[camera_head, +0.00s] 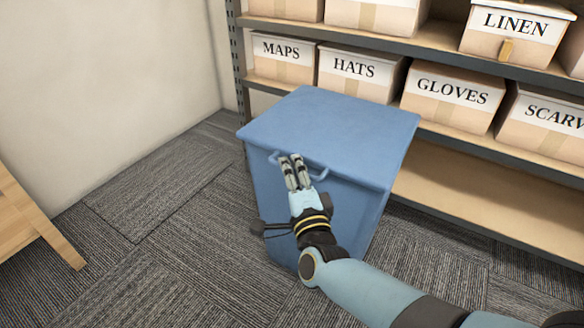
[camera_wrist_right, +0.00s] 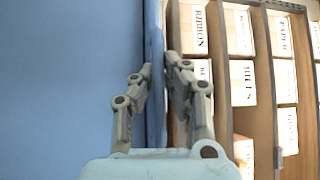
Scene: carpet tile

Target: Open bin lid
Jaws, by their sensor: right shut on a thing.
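A blue bin (camera_head: 290,215) stands on the carpet with its flat blue lid (camera_head: 330,125) lying closed on top. A blue handle (camera_head: 318,170) runs along the front edge of the lid. My right gripper (camera_head: 291,163) is at that front edge, with its fingers closed on the handle. In the right wrist view, the fingers (camera_wrist_right: 159,68) stand on either side of a thin blue edge, and the blue bin (camera_wrist_right: 70,80) fills the left part. The exact contact is partly hidden by the fingers. My left gripper does not show.
A shelf unit (camera_head: 455,170) with labelled boxes, such as MAPS (camera_head: 283,60) and GLOVES (camera_head: 447,97), stands close behind the bin. A wooden piece of furniture (camera_head: 35,220) is at the left. Carpet (camera_head: 150,235) between it and the bin is clear.

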